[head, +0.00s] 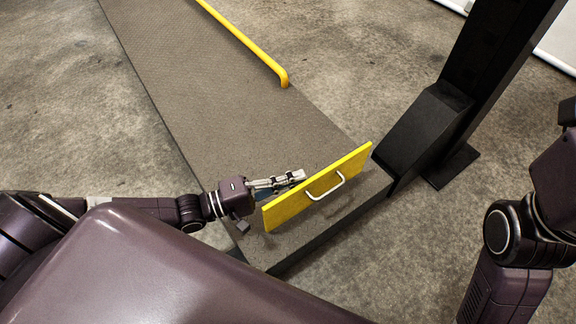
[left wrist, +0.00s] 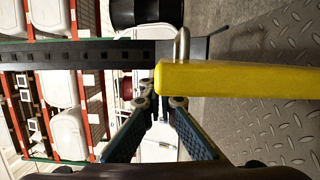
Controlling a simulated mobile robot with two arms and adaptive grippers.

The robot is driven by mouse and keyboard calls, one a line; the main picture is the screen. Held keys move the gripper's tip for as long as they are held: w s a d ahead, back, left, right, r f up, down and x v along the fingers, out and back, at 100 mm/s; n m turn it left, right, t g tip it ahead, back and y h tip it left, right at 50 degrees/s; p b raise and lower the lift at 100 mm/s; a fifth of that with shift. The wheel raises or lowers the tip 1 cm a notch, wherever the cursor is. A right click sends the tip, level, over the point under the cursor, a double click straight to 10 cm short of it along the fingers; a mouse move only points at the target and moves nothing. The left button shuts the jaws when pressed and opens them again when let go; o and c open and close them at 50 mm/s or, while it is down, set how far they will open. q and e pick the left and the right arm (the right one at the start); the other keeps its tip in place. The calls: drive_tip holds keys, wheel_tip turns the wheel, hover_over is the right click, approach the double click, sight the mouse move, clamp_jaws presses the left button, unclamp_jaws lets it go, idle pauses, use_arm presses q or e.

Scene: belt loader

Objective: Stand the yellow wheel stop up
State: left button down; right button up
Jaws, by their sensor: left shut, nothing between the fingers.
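The yellow wheel stop (head: 300,200) is a flat plate with a pale handle (head: 326,187) on its near face. It stands raised on its long edge across the near end of the dark deck (head: 215,90); I cannot tell whether it is fully upright or leans a little. My left gripper (head: 298,176) is shut and empty, just behind the plate on its deck side. In the left wrist view the wheel stop (left wrist: 240,78) shows edge-on, close by the fingertips (left wrist: 160,100). Whether they touch it is unclear. My right gripper is out of view.
A yellow rail (head: 250,45) runs along the deck's far side. A black post (head: 490,70) with a sloped black block (head: 425,125) stands beside the deck's right end. Bare concrete floor (head: 400,260) lies in front and to the right.

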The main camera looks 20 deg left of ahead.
use_arm(q)
drive_tip(key=shift+s, duration=0.1)
idle(0.3)
drive_tip(key=v, duration=1.1)
drive_tip(key=shift+s+a, duration=0.25)
drive_tip(key=shift+s, duration=0.05)
